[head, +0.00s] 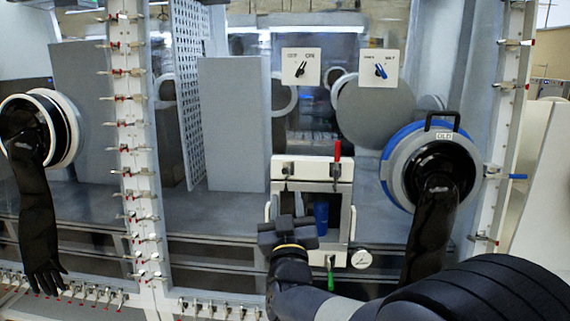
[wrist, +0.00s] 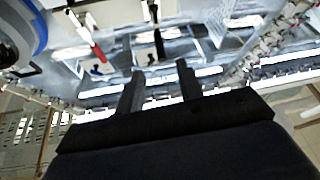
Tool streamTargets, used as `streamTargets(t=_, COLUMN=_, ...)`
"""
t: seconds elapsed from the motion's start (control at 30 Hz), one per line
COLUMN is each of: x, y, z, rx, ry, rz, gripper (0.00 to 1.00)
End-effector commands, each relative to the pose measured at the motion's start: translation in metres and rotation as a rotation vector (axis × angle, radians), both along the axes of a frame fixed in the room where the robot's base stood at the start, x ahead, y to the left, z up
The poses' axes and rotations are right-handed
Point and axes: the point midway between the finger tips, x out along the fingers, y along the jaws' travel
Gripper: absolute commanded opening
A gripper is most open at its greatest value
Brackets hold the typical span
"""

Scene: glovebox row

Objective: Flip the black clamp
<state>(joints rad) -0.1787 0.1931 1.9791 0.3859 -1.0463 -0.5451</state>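The black clamp (head: 288,171) is small and sits at the top left of the white framed hatch (head: 345,172). In the wrist view a black clamp handle (wrist: 158,44) stands upright, beyond and between my fingers. My gripper (head: 287,226) is in front of the hatch's lower left part, below the black clamp in the picture. In the wrist view my gripper (wrist: 160,85) has its two fingers apart with nothing between them. The fingers look clear of the clamp; the exact distance cannot be told.
A red clamp (head: 337,150) stands upright at the hatch's top right. A green clamp (head: 330,275) hangs below it. A blue object (head: 321,216) shows in the hatch opening. A gauge (head: 361,259) is at lower right. A blue-ringed glove port (head: 400,165) is to the right.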

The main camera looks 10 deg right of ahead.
Motion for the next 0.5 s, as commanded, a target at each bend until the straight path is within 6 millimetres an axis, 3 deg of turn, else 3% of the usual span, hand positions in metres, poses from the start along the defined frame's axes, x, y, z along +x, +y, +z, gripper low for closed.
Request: streamTargets(t=0.5, x=0.079, y=-0.015, z=0.034, rx=0.001, ry=0.002, rz=0.001, gripper=0.35)
